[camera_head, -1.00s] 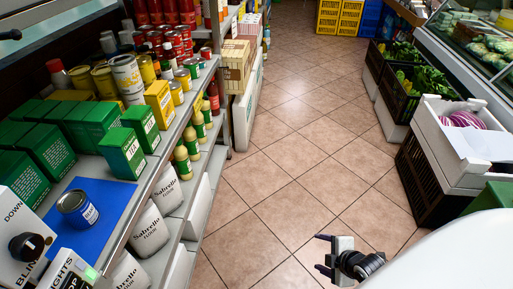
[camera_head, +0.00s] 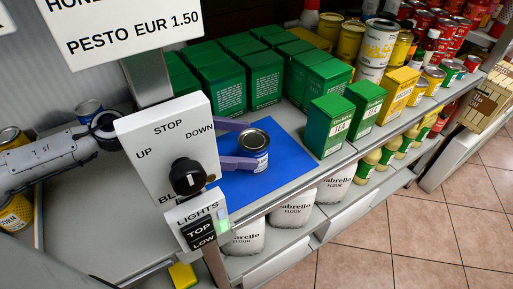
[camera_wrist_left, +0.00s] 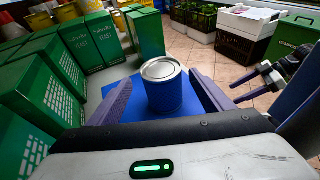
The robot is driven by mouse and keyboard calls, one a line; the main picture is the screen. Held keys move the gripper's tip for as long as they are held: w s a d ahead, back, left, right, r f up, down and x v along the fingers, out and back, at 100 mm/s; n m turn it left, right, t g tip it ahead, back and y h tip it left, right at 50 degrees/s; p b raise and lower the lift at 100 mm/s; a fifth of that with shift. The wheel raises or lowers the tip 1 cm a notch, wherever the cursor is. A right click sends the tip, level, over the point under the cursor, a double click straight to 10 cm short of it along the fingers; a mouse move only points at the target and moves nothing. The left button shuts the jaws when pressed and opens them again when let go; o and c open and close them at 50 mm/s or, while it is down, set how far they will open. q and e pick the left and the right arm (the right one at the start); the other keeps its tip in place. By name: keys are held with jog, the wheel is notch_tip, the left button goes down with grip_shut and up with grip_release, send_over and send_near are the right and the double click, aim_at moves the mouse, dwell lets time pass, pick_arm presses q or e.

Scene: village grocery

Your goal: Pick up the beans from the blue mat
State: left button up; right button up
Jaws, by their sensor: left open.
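The beans can (camera_head: 252,143) stands upright on the blue mat (camera_head: 285,160); it has a blue label and a grey lid. In the left wrist view the can (camera_wrist_left: 163,92) stands between my left gripper's purple fingers (camera_wrist_left: 160,88), with the mat (camera_wrist_left: 120,118) under it. The fingers are open, one on each side, with gaps visible. In the head view my left gripper (camera_head: 236,144) reaches from behind the control box, which hides its wrist.
The control box (camera_head: 170,150) and the lights switch (camera_head: 198,219) stand close in front of my left arm. Flour bags (camera_head: 292,209) are on the shelf below.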

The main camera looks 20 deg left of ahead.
pick_arm(q)
jog(key=p+x, duration=0.1)
jog(key=x, duration=0.5)
jog(key=shift+d+p, duration=0.4)
jog(key=shift+w+d+f, duration=0.15)
jog(key=shift+d+f, duration=0.05)
jog(key=shift+d, duration=0.05)
jog(key=shift+r, duration=0.1)
jog(key=c, duration=1.3)
